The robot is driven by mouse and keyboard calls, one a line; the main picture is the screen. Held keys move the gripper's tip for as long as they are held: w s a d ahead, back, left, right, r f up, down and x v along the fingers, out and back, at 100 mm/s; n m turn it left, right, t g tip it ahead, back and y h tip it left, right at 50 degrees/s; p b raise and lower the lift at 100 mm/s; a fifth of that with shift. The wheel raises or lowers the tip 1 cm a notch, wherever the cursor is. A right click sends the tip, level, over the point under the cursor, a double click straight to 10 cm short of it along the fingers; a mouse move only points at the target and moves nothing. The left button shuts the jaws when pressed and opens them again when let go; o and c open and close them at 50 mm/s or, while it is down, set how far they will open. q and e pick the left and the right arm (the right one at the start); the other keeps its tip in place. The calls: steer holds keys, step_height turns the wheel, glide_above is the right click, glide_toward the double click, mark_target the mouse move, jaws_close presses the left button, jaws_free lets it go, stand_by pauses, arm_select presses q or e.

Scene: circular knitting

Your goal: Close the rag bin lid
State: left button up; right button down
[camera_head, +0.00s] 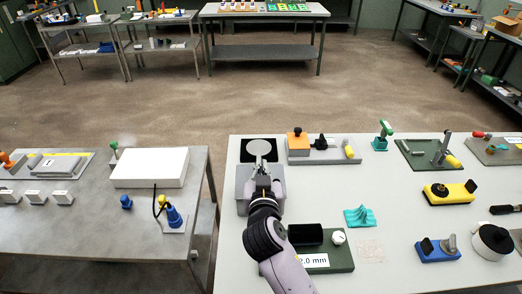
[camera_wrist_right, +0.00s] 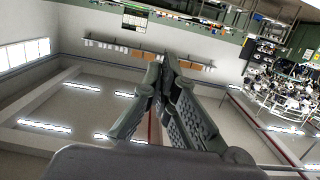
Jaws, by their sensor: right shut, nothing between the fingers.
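A grey box-shaped body (camera_head: 241,188) stands at the left end of the right-hand table, partly hidden by my right arm. It may be the rag bin. Behind it is a black square (camera_head: 245,155) with a pale grey disc (camera_head: 259,147) in front of or on it. I cannot tell whether either is the lid. My right gripper (camera_head: 262,167) is over the grey body, its tip close to the disc. Contact cannot be told. In the wrist view the right gripper (camera_wrist_right: 166,62) has its fingers together and empty. My left gripper is out of view.
An orange-topped fixture (camera_head: 298,141) stands close right of the gripper. A green gauge block (camera_head: 330,262) and a teal ribbed piece (camera_head: 360,217) are nearer. A left-hand table holds a white box (camera_head: 150,167). A gap separates the tables.

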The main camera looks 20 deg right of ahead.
steer(key=w+d+f+p, duration=0.1)
steer(key=w, duration=0.1)
steer(key=w+f+p, duration=0.1)
steer(key=w, duration=0.2)
steer(key=w+d+f+p, duration=0.1)
steer(key=w, duration=0.2)
steer(key=shift+w+d+f+p, duration=0.2)
steer(key=shift+d+f+p, duration=0.1)
steer(key=shift+f+p, duration=0.1)
steer(key=shift+f, duration=0.7)
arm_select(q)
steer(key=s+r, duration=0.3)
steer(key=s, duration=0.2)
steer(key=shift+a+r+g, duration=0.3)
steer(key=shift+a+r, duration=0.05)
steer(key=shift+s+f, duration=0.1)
